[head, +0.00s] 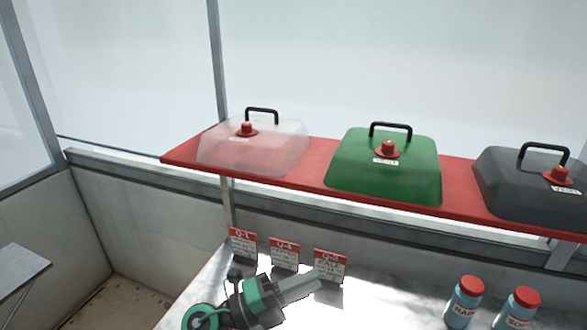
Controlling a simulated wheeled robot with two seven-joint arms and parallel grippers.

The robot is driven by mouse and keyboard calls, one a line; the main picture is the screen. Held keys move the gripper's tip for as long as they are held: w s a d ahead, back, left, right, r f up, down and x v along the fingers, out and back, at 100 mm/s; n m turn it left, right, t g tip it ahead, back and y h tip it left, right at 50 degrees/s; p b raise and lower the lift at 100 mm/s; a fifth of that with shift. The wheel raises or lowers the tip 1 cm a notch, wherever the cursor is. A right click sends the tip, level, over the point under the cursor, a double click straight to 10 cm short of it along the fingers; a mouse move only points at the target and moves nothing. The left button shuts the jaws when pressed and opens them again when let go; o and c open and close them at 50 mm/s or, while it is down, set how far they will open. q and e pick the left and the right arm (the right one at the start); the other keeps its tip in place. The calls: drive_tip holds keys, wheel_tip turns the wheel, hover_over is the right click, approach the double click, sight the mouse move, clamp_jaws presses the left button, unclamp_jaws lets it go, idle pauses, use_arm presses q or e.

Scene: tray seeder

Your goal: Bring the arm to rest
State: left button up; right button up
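My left gripper (318,281), with a green and black wrist and grey fingers, is low in the head view above the pale bench (390,300). Its fingers point right, just in front of the small red-and-white signs. They overlap from this angle, so I cannot tell whether they are open or shut. I see no object clearly held in them. My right gripper is not in view.
Red-and-white signs stand at the left (243,246), middle (284,254) and right (330,266). Two red-capped blue bottles (464,303) (517,309) stand at right. A red shelf (318,172) behind holds clear (255,150), green (384,168) and dark grey (528,186) domed covers.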

use_arm(q)
drive_tip(key=w+a+f+n+t+y, duration=0.1)
drive_tip(key=w+a+n+t+y, duration=0.1)
drive_tip(key=a+n+t+y, duration=0.7)
drive_tip(key=w+a+n+t+y, duration=0.2)
drive_tip(key=a+n+t+y, duration=0.3)
drive_tip(key=n, duration=0.7)
drive_tip(key=s+a+f+n+g+y, duration=0.3)
drive_tip(key=a+f+n+y, duration=0.15)
drive_tip(key=f, duration=0.25)
drive_tip(key=s+a+f+n+g+y, duration=0.3)
drive_tip(key=s+a+f+n+g, duration=0.1)
drive_tip(key=a+f+n, duration=0.15)
drive_tip(key=s+a+f+n+g+h, duration=0.1)
drive_tip(key=s+f+g, duration=0.45)
drive_tip(key=s, duration=0.45)
drive_tip(key=s+f+g+h, duration=0.1)
drive_tip(key=s+f+g, duration=0.45)
drive_tip(key=s, duration=0.35)
drive_tip(key=s+f+x, duration=0.1)
drive_tip(key=s+x, duration=0.2)
drive_tip(key=x, duration=1.3)
drive_tip(key=s+a+x, duration=0.1)
drive_tip(key=s+x, duration=0.3)
drive_tip(key=x, duration=1.2)
drive_tip(key=s+a+f+g, duration=0.1)
drive_tip(key=s+a+f, duration=0.2)
drive_tip(key=s+f, duration=1.6)
drive_tip(key=shift+s+a, duration=0.1)
drive_tip(key=shift+s, duration=0.05)
